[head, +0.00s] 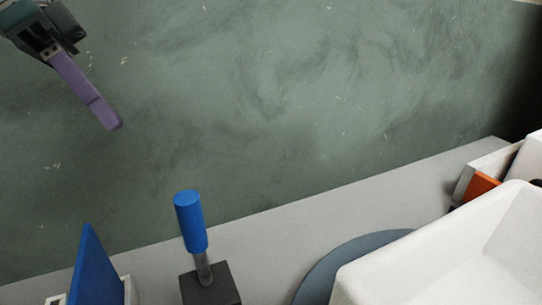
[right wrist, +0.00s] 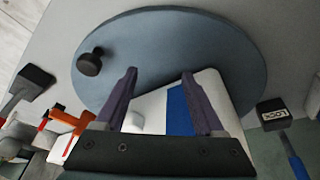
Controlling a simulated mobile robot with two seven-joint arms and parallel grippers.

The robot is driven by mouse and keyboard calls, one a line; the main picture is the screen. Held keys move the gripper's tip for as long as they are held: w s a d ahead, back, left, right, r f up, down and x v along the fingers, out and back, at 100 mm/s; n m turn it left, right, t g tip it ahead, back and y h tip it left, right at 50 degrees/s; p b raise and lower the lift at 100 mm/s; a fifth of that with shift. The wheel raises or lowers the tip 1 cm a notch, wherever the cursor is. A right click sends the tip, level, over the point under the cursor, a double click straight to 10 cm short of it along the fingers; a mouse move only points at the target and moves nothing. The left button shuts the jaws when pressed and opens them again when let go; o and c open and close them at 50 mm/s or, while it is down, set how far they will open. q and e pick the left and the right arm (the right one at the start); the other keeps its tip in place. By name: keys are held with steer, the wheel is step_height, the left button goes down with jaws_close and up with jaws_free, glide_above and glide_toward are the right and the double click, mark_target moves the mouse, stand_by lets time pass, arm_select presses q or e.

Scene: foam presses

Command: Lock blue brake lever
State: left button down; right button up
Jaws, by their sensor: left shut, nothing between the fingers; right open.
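The blue brake lever (head: 190,222) stands nearly upright, leaning slightly left, on a grey stem above a dark block (head: 212,288). In the right wrist view the blue lever (right wrist: 297,163) shows at the lower right edge, beside a dark block with a white label (right wrist: 273,115) that seems to read LOCK upside down. My left gripper (head: 112,120) is shut and empty at the upper left, over the green floor, well away from the lever. My right gripper (right wrist: 159,74) is open, with its purple fingers apart above the round disc; the lever is outside its fingers.
A blue-grey disc (head: 325,270) with a black knob (right wrist: 90,62) lies on the grey surface (head: 290,225). A blue panel (head: 92,270) stands left of the lever. An orange part (head: 480,187) sits at the right. Green floor lies beyond.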

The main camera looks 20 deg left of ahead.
arm_select(q)
steer(key=shift+d, duration=0.1)
arm_select(e)
steer(key=shift+d, duration=0.15)
steer(key=shift+r, duration=0.3)
arm_select(q)
steer(key=p, duration=0.2)
glide_toward(197, 243)
steer(key=w+f, duration=0.3)
steer(key=f, duration=0.1)
arm_select(e)
steer(key=shift+r, duration=0.75)
arm_select(q)
steer(key=shift+s+d+f, duration=0.1)
steer(key=shift+d+f, duration=0.05)
steer(key=shift+d, duration=0.4)
arm_select(e)
steer(key=shift+r, duration=0.1)
steer(key=shift+s+r, duration=0.1)
steer(key=shift+s, duration=0.05)
